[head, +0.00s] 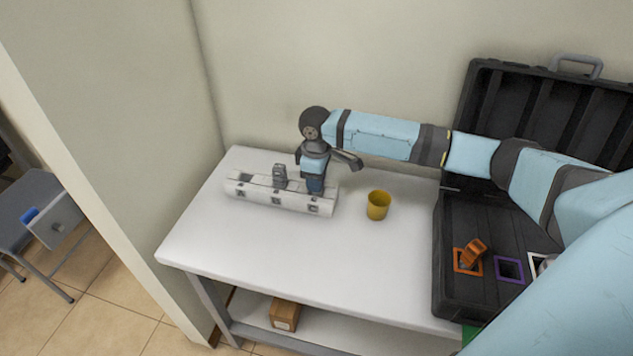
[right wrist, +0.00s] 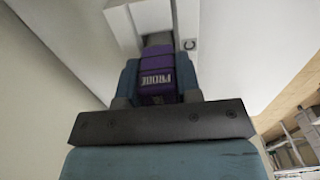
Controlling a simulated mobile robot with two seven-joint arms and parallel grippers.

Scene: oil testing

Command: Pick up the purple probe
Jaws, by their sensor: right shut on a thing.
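The purple probe (right wrist: 157,62), marked "PROBE", shows in the right wrist view between the two fingers of my right gripper (right wrist: 158,82), which is shut on it. The probe's far end meets a white holder (right wrist: 130,28) with a letter C beside it; I cannot tell whether it is still seated there. In the head view my right gripper (head: 314,186) points down at the right part of the white holder (head: 250,192) on the table. It hides the probe there. My left gripper is not in view.
A grey probe (head: 280,174) stands in the holder, left of my gripper. A yellow cup (head: 378,204) stands to the right on the white table (head: 290,262). An open black case (head: 452,292) has an orange item (head: 473,251) and an empty purple-framed slot (head: 509,270).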

